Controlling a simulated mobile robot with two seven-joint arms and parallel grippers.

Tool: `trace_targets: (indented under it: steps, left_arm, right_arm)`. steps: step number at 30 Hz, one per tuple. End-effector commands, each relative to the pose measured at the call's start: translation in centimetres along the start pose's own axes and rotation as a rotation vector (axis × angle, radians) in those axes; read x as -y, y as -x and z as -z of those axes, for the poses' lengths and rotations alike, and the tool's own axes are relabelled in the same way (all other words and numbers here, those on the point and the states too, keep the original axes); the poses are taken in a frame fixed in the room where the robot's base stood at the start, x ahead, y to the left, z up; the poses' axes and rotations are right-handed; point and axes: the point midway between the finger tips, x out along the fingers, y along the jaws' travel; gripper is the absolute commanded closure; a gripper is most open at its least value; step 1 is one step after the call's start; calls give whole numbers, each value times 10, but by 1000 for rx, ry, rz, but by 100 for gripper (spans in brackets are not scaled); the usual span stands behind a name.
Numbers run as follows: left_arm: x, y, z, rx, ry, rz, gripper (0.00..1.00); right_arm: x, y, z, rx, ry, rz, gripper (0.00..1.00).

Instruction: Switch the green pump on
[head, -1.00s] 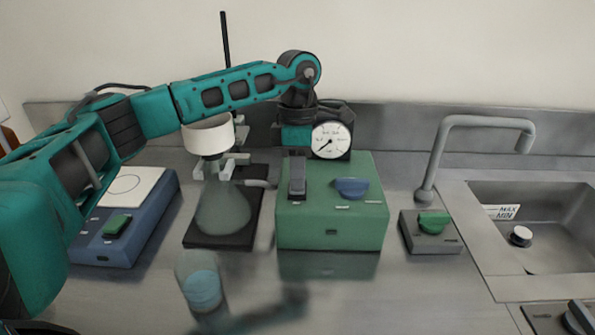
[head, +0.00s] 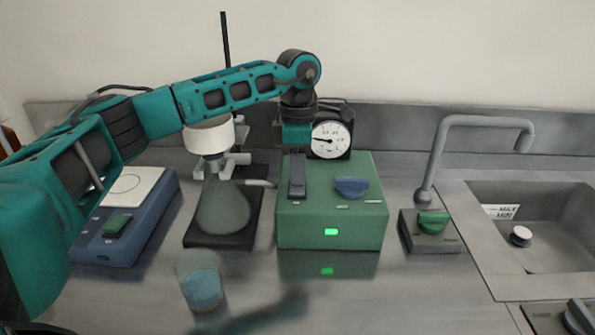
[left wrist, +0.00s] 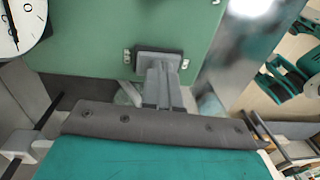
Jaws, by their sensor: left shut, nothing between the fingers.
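The green pump (head: 331,215) stands on the bench in the middle of the head view, with a blue knob (head: 351,187) on top. A small indicator (head: 331,232) on its front glows green. My left gripper (head: 297,190) points down at the left part of the pump's top, its fingers shut and empty. In the left wrist view the fingertips (left wrist: 160,65) are at a dark switch (left wrist: 172,50) on the green top and hide much of it; I cannot tell whether they touch. The dial gauge (head: 331,139) behind the pump has its needle pointing left. My right gripper is out of view.
Left of the pump stand a flask (head: 222,208) with a white funnel and a blue hotplate (head: 150,225). A beaker (head: 202,287) is in front. A grey box with a green knob (head: 433,222), a tap (head: 480,122) and a sink (head: 560,235) lie right.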

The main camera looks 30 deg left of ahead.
Motion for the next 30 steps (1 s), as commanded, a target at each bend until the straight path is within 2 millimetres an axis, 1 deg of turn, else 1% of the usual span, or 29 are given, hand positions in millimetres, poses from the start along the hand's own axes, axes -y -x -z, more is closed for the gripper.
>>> trace_targets:
  steps: [6,8,11,16,17,24,27,30]
  left_arm:
    - [1,3,-1,1,-1,0,100]
    - [2,8,-1,1,-2,0,100]
    - [4,20,-3,2,-3,0,100]
    - [10,49,-7,1,-1,-1,100]
    - [11,52,-7,3,-1,-3,100]
    - [23,103,-7,3,-2,-3,100]
    - [26,119,-6,3,-1,-3,100]
    - [29,129,-6,1,0,0,100]
  right_arm:
    - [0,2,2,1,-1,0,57]
    - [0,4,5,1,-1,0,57]
    - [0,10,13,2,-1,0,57]
    - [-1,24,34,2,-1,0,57]
    - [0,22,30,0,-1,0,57]
    - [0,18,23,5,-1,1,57]
    - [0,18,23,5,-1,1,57]
    - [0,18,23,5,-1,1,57]
